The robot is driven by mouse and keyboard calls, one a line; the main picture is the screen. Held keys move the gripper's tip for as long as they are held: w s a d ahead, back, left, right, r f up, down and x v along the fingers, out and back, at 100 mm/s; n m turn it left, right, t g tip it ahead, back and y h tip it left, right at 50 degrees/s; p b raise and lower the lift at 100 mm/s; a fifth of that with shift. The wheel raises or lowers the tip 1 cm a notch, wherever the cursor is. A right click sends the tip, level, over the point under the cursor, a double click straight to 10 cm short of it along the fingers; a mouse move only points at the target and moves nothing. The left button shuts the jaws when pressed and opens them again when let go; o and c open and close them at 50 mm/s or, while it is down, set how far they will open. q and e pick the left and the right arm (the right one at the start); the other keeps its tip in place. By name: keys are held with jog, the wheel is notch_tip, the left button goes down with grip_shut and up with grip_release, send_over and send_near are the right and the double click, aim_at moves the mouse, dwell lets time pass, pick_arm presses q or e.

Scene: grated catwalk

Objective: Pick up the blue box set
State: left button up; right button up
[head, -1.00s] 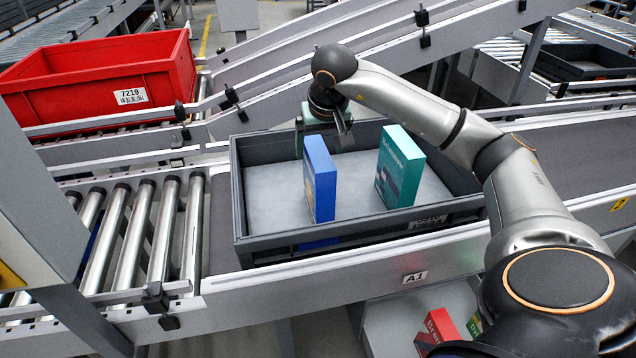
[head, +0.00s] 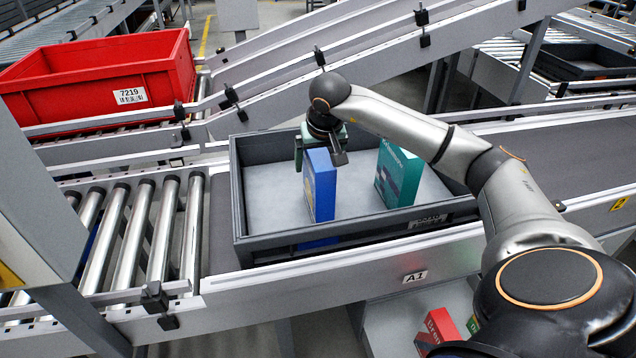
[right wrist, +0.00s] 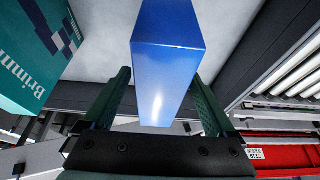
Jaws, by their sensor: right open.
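The blue box set (head: 320,186) stands upright in a dark grey tray (head: 242,205), left of a teal box (head: 398,174). My right gripper (head: 321,153) is at the top of the blue box. In the right wrist view the blue box (right wrist: 168,50) reaches in between the two green fingers of my right gripper (right wrist: 157,100). The fingers are open, one on each side of it, and a gap shows at both sides. The teal box (right wrist: 38,50) is at the left there, apart from the fingers. My left gripper is not in view.
The tray sits on a conveyor with rollers (head: 130,235) at its left. A red crate (head: 100,75) marked 7219 stands behind at the left. A red box (head: 438,328) lies below the conveyor's front rail. The tray floor left of the blue box is bare.

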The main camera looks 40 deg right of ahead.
jog(key=shift+f, duration=0.2)
dwell(0.3)
grip_shut()
dwell(0.6)
